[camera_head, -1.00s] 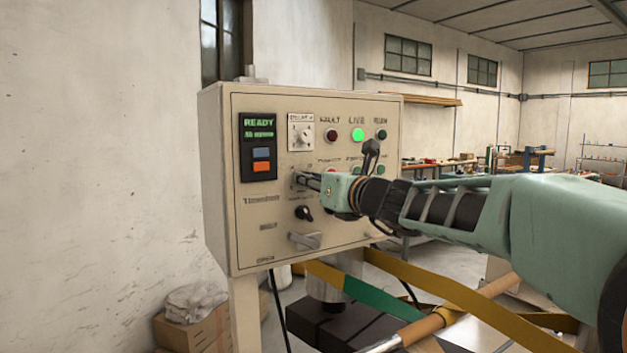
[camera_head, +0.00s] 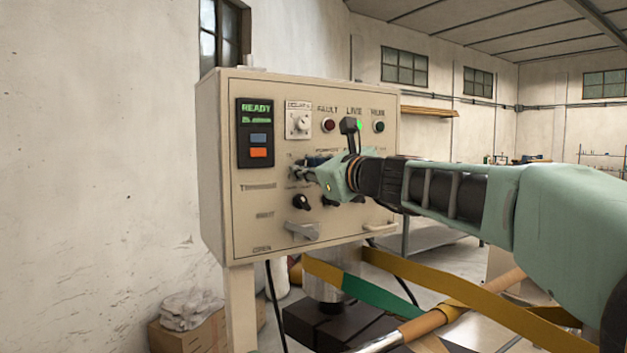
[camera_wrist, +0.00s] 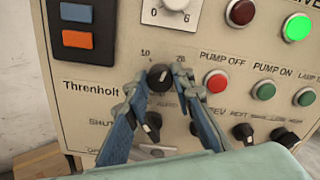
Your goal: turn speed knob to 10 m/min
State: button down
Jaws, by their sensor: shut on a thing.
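A cream control panel (camera_head: 225,215) fills the left middle of the head view. My gripper (camera_head: 300,173) reaches it from the right, fingers against its face below the white dial. In the wrist view, the two blue-grey fingers of my gripper (camera_wrist: 159,80) close from both sides on a round black knob (camera_wrist: 159,78). A "10" is printed at its upper left and a blurred number at its upper right. Its pointer direction is not clear. In the head view the fingers largely hide this knob. The display (camera_head: 256,113) reads READY above a smaller, unreadable green line.
Around the held knob are a white dial (camera_wrist: 172,8), a red button (camera_wrist: 216,82), a green button (camera_wrist: 263,90) and a lower black knob (camera_wrist: 153,122). The LIVE lamp (camera_wrist: 297,27) glows green. Yellow and green strips (camera_head: 440,280) run below my arm.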

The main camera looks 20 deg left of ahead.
jog(key=n+b, duration=0.7)
jog(key=n, duration=0.4)
jog(key=shift+n+b, duration=0.35)
jog(key=shift+n, duration=0.05)
dwell(0.3)
jog(key=c, duration=1.7)
grip_release()
jog(key=shift+o, duration=0.2)
jog(key=v, duration=0.7)
jog(key=shift+s+d, duration=0.15)
jog(key=shift+d, duration=0.05)
